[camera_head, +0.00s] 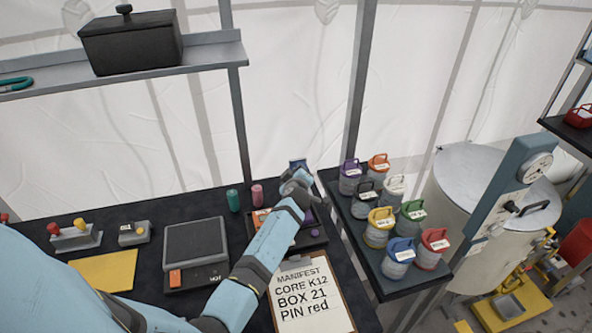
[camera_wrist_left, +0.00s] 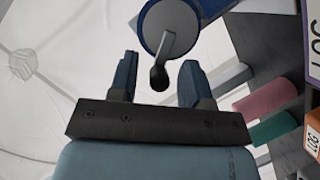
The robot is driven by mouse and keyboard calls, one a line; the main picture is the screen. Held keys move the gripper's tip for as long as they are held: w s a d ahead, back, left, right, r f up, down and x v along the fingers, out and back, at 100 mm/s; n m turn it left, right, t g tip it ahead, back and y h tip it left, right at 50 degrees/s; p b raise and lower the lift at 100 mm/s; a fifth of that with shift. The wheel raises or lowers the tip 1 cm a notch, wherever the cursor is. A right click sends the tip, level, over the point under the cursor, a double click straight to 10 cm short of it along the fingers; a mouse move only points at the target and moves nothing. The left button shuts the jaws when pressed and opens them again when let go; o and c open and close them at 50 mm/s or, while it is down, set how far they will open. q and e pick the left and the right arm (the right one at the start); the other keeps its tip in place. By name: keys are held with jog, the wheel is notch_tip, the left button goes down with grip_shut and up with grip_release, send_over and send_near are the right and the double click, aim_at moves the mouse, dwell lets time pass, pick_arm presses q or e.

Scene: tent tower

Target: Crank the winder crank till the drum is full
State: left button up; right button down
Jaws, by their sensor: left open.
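The winder shows in the left wrist view as a blue housing with a round grey disc (camera_wrist_left: 168,22) at its front. Its crank (camera_wrist_left: 158,76) ends in a dark knob, which lies between my open left fingers with gaps on both sides. I cannot tell how deep the knob sits between them. In the head view my left gripper (camera_head: 296,184) is at the back of the dark bench, in front of the winder (camera_head: 297,165), and hides most of it. How full the drum is cannot be seen. My right gripper is not in view.
A green cylinder (camera_head: 233,200) and a pink cylinder (camera_head: 257,194) stand just left of the winder. A manifest clipboard (camera_head: 312,298) lies in front. Several coloured canisters stand on a shelf (camera_head: 418,283) at right. A grey scale (camera_head: 195,241) is at left.

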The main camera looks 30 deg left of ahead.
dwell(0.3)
pick_arm(q)
grip_shut()
